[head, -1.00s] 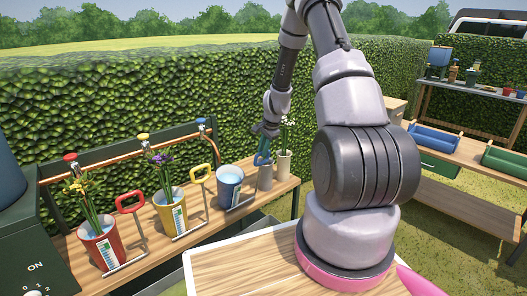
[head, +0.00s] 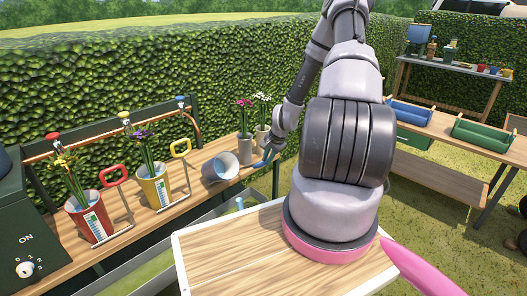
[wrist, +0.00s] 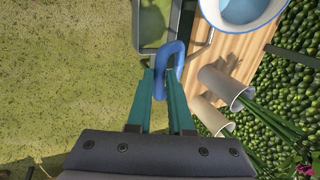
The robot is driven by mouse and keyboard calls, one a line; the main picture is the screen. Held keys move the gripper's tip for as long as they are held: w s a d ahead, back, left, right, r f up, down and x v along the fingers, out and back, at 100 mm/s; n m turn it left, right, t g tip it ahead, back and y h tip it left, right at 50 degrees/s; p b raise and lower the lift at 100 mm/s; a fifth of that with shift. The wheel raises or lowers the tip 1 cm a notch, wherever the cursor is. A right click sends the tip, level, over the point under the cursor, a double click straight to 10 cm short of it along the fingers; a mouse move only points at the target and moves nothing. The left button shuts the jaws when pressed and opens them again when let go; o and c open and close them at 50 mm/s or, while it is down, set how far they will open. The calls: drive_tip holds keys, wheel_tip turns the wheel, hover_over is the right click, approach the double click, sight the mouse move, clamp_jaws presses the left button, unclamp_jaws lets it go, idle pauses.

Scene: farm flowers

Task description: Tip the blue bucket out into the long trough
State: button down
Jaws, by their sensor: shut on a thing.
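My gripper (head: 265,157) is at the right of the bucket. In the wrist view its teal fingers (wrist: 167,80) are shut on a blue loop handle (wrist: 178,50). The long trough (head: 150,268) is a grey channel below the bench front. A small blue piece (head: 239,203) shows by the trough; I cannot tell what it is.
A red bucket (head: 88,221) and a yellow bucket (head: 154,188) of flowers stand upright on the bench, with handles beside them. A grey vase (head: 246,146) and a pale vase (head: 262,133) stand close behind my gripper. A wooden-topped surface (head: 225,255) is in front.

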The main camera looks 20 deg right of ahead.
drive_tip(key=s+d+f+t+y, duration=0.1)
drive_tip(key=s+f+t, duration=0.2)
drive_tip(key=f, duration=0.6)
drive_tip(key=s+d+f+t+y, duration=0.1)
drive_tip(key=s+f+t, duration=0.1)
drive_tip(key=f, duration=0.7)
drive_tip(key=shift+s+d+f+t, duration=0.15)
drive_tip(key=shift+s+f+t, duration=0.25)
drive_tip(key=shift+s, duration=0.25)
drive_tip(key=c, duration=0.8)
unclamp_jaws()
drive_tip(key=shift+r, duration=0.1)
drive_tip(key=v, duration=1)
drive_tip(key=shift+s+d+r, duration=0.1)
drive_tip(key=shift+s+r, duration=0.15)
